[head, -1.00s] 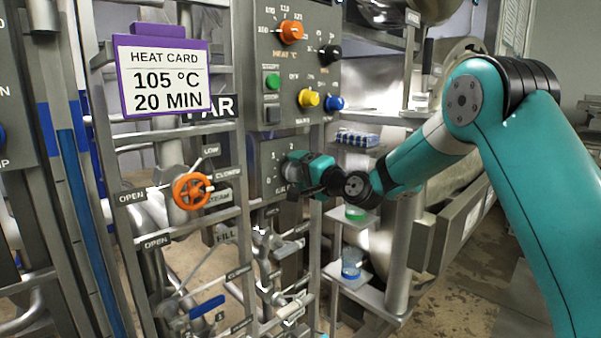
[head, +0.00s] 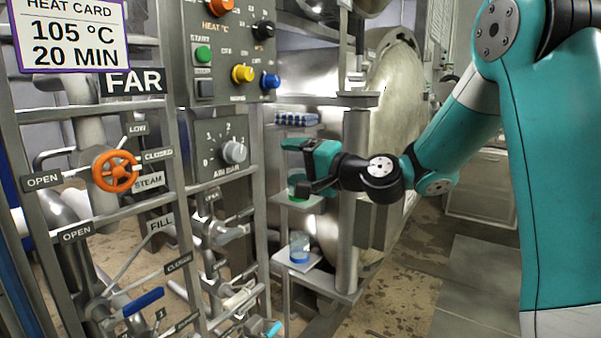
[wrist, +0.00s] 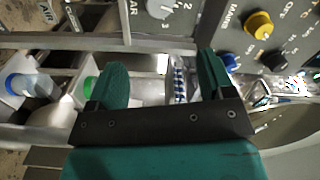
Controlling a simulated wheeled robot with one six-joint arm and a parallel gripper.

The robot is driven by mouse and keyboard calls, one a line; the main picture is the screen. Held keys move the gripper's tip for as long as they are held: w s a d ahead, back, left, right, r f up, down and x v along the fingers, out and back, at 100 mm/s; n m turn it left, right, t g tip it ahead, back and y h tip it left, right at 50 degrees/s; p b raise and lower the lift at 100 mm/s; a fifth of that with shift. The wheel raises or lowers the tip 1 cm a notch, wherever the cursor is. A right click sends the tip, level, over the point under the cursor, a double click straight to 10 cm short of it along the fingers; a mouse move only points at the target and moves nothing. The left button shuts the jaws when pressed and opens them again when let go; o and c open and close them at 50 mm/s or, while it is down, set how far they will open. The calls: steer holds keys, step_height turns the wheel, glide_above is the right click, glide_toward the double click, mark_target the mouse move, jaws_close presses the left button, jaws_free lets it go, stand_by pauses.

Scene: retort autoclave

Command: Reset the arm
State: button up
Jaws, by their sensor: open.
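My gripper (head: 300,166) is in the middle of the head view, at the end of the teal arm. In the wrist view my gripper (wrist: 160,85) shows two teal fingers set apart. The grey AIR BAR knob (head: 234,151) is on the panel left of my gripper, apart from it. That knob also shows at the top of the wrist view (wrist: 160,8).
The panel (head: 222,90) carries orange, black, yellow and blue knobs and a green button. An orange valve wheel (head: 115,171) and pipes stand at left. A large metal vessel (head: 395,95) stands behind.

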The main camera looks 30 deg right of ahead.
steer(key=shift+s+d, duration=0.25)
steer(key=shift+s, duration=0.25)
steer(key=s+a+n+g+y+p, duration=0.2)
steer(key=s+a+n+g+p, duration=0.2)
steer(key=s+a+n+g, duration=0.65)
steer(key=s+a+f+n+g+h+p, duration=0.1)
steer(key=s+n+g+h+p, duration=0.1)
steer(key=s, duration=0.7)
steer(key=s+a+f+n+g+h+p, duration=0.1)
steer(key=s+f+n+g+h, duration=0.1)
steer(key=s, duration=0.8)
steer(key=shift+s+a+n+g+h+p, duration=0.15)
steer(key=shift+s+n+g+h+p, duration=0.2)
steer(key=shift+n+g+h, duration=0.5)
steer(key=shift+w+r+h, duration=0.1)
steer(key=shift+h, duration=0.15)
